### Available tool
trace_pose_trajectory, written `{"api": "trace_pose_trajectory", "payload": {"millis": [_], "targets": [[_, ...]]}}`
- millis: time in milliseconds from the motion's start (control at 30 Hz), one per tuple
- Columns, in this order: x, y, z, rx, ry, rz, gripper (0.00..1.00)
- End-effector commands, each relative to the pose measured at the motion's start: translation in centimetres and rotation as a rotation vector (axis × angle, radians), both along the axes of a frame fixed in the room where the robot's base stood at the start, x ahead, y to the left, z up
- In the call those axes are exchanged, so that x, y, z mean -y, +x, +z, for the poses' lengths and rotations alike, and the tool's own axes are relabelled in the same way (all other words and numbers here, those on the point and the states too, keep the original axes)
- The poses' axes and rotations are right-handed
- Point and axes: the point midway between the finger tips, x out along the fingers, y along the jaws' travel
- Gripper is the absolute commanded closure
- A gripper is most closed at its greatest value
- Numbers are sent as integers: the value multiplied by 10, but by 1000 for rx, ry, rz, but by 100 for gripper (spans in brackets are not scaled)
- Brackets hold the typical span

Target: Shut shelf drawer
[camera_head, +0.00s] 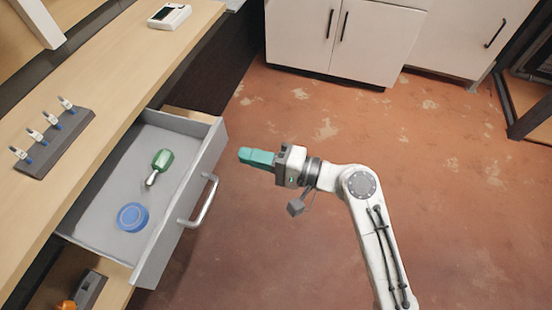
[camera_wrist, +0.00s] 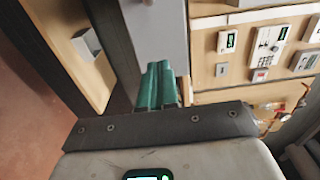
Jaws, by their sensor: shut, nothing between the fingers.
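The shelf drawer (camera_head: 110,205) is pulled out from under the wooden worktop at the left of the head view. It is grey with a curved metal handle (camera_head: 205,200) on its front. A green-handled tool (camera_head: 161,162) and a round blue object (camera_head: 132,217) lie inside it. My gripper (camera_head: 243,155) has teal fingers, shut and empty. It is in the air to the right of the drawer front, apart from it and from the handle. In the wrist view my fingers (camera_wrist: 157,88) are close together, pointing toward a pale grey surface that I cannot identify for certain.
The wooden worktop (camera_head: 120,85) carries a rack (camera_head: 55,143) with several small blue-tipped items and a white device (camera_head: 169,16). White cabinets (camera_head: 345,35) stand at the back. The reddish floor (camera_head: 300,230) around my arm is clear.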

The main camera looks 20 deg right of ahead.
Motion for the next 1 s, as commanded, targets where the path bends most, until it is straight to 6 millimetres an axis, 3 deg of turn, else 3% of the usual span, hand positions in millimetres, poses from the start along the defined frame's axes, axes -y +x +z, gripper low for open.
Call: {"api": "trace_pose_trajectory", "payload": {"millis": [100, 300, 1000], "targets": [[-18, 13, 1, 0, 0, 3, 100], [-34, 26, 0, -1, -1, 2, 100], [-49, 38, 0, 0, 0, 2, 100]]}}
